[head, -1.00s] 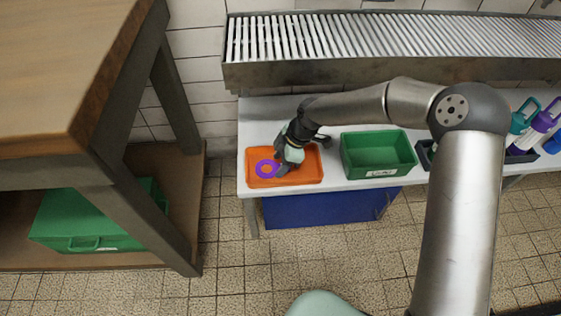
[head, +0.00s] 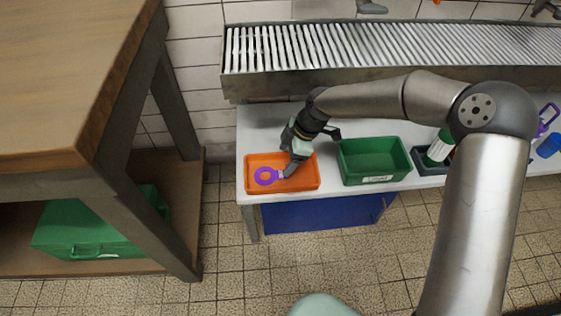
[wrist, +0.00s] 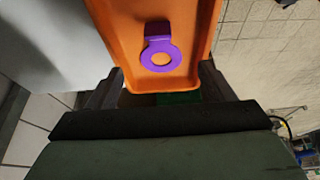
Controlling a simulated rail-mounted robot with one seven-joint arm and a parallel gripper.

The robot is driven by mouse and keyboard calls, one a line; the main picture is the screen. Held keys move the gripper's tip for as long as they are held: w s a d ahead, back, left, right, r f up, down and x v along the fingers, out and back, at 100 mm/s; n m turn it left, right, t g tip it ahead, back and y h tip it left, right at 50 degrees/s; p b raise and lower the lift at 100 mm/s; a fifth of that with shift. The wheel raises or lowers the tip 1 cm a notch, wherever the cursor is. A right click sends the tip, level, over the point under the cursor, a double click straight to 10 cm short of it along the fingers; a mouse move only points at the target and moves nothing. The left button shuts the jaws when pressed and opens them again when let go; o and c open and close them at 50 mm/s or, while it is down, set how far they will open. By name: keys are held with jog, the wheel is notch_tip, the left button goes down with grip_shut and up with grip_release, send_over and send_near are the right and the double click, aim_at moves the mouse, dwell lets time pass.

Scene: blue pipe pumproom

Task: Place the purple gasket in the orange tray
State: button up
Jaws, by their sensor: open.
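The purple gasket (head: 264,176), a flat ring with a tab, lies inside the orange tray (head: 311,183) on the white bench. In the wrist view the whole gasket (wrist: 159,53) shows on the floor of the tray (wrist: 115,20), apart from my fingers. My gripper (head: 291,168) is over the right part of the tray, close to the gasket's tab. It is open and empty, with its two dark fingers spread on either side of the tray's near end in the wrist view. In the head view my gripper hides part of the tray's back edge.
A green bin (head: 375,162) stands just right of the tray, and a dark caddy with a green-and-white bottle (head: 440,146) is beyond it. A slatted metal shelf (head: 400,45) runs above the bench. A wooden table (head: 70,70) stands at the left, across a gap.

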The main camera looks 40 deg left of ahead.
jog(key=p+v, duration=0.1)
jog(key=v, duration=0.4)
jog(key=shift+w+d+r, duration=0.1)
jog(key=shift+r, duration=0.2)
jog(key=shift+d, duration=0.1)
jog(key=d+r+m+t+h, duration=0.15)
jog(key=d+m, duration=0.25)
jog(key=d, duration=0.4)
jog(key=d+r+m+h, duration=0.15)
jog(key=d+m, duration=0.25)
jog(key=d, duration=0.5)
jog(key=d+r+m+t, duration=0.1)
jog(key=d+r+m, duration=0.2)
jog(key=d, duration=0.5)
jog(key=s+d+r+m, duration=0.2)
jog(key=s+d+m, duration=0.5)
jog(key=d, duration=0.2)
jog(key=s+d+r+m, duration=0.2)
jog(key=s+d+m, duration=0.5)
jog(key=d+m, duration=0.1)
jog(key=shift+d, duration=0.8)
